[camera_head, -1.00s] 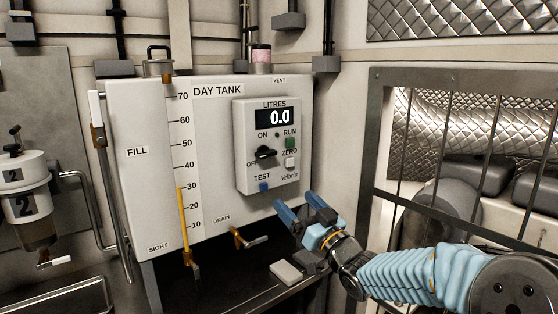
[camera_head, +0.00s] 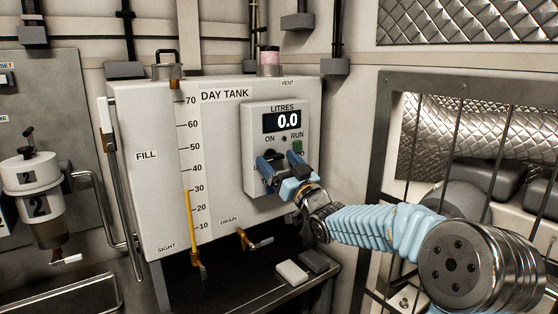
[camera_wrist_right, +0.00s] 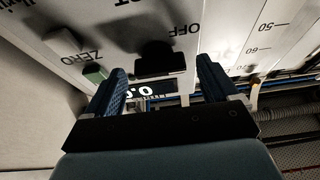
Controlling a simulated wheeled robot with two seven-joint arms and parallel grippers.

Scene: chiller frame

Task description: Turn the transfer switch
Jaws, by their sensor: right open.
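The black rotary switch knob (camera_head: 274,154) is on the white LITRES control box (camera_head: 252,128), which is mounted on the DAY TANK panel. In the head view my right gripper (camera_head: 277,163) is in front of the knob and partly covers it, along with the OFF label. In the right wrist view the knob (camera_wrist_right: 155,58) stands beyond and between the two open blue fingers (camera_wrist_right: 163,78), near the OFF label. The fingers appear apart from it; contact cannot be told. The display reads 0.0. My left gripper is out of view.
A green RUN button (camera_head: 297,146) is just right of the fingers. A drain valve (camera_head: 250,240) sits below, over a dark shelf with a pale block (camera_head: 292,272). A barred metal frame (camera_head: 383,150) stands to the right, near my arm.

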